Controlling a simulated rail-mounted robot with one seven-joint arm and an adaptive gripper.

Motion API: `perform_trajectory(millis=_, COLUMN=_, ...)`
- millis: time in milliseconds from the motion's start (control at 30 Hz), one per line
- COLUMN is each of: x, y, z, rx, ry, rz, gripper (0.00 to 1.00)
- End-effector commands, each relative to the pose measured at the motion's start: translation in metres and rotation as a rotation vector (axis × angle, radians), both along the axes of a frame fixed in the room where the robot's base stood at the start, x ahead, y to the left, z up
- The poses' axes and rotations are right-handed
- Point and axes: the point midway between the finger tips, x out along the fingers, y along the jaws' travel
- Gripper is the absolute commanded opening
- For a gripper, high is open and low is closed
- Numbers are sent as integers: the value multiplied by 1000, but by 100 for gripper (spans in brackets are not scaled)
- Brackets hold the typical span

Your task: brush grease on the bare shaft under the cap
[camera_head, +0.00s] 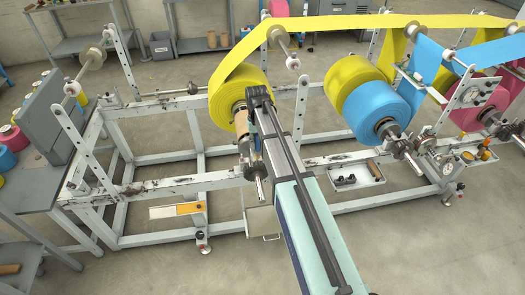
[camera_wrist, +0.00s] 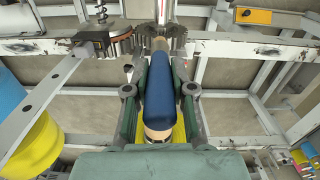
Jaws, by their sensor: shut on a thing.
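My gripper (camera_wrist: 159,92) is shut on a tool with a dark blue grip (camera_wrist: 158,75) and tan ends, seemingly the brush. Its far tan end (camera_wrist: 160,44) points at a dark toothed collar (camera_wrist: 178,40) around the metal shaft (camera_wrist: 163,10) in the wrist view. The tip is hidden there, so I cannot tell if it touches the shaft. In the head view my gripper (camera_head: 258,100) is beside the yellow roll's core, above the near frame rail. The shaft end (camera_head: 260,188) sticks out below it. I cannot make out the cap or any grease.
The yellow roll (camera_head: 222,98) stands close to the gripper's left. Blue (camera_head: 372,110) and yellow (camera_head: 350,72) rolls hang to the right. The white frame rail (camera_head: 160,188) runs across the front. A parts tray (camera_head: 370,180) sits on the right, an orange-topped item (camera_head: 190,208) at lower left.

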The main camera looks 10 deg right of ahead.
Motion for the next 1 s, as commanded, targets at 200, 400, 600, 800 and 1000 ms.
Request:
perform_trajectory(millis=200, x=82, y=-1, z=-31, rx=0, ry=3, rz=14, gripper=0)
perform_trajectory(millis=400, x=117, y=-1, z=-42, rx=0, ry=3, rz=27, gripper=0)
perform_trajectory(millis=600, x=124, y=-1, z=-48, rx=0, ry=5, rz=35, gripper=0)
perform_trajectory(millis=800, x=123, y=-1, z=-63, rx=0, ry=7, rz=36, gripper=0)
perform_trajectory(millis=1000, x=122, y=-1, z=-82, rx=0, ry=7, rz=36, gripper=0)
